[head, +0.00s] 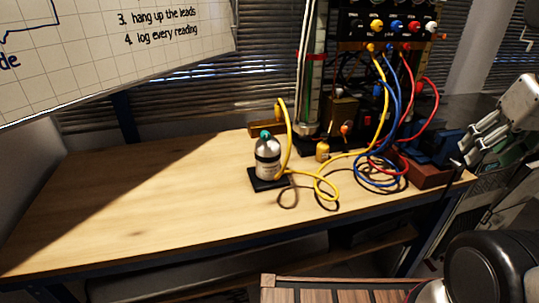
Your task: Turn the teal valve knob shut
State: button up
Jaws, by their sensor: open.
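The teal valve knob (265,134) sits on top of a small silver gas cylinder with a dark band and a pale label. The cylinder (267,160) stands upright on a black base plate (257,184) near the middle of the wooden bench. My gripper (470,149) is at the right edge of the head view, its grey fingers pointing down and left. It is open and well to the right of the knob, apart from it. How far the knob is turned cannot be told at this size.
A yellow hose (285,125) rises right beside the cylinder and loops over the bench (130,205). Blue and red leads (407,120) hang from a black panel (400,25) behind. A blue vise (433,145) is at the right. The bench's left side is clear.

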aim_at(265, 136)
jog(key=k+j, duration=0.25)
jog(key=j, duration=0.2)
jog(key=k+j, duration=0.2)
jog(key=j, duration=0.2)
jog(key=k+j, duration=0.25)
jog(key=j, duration=0.2)
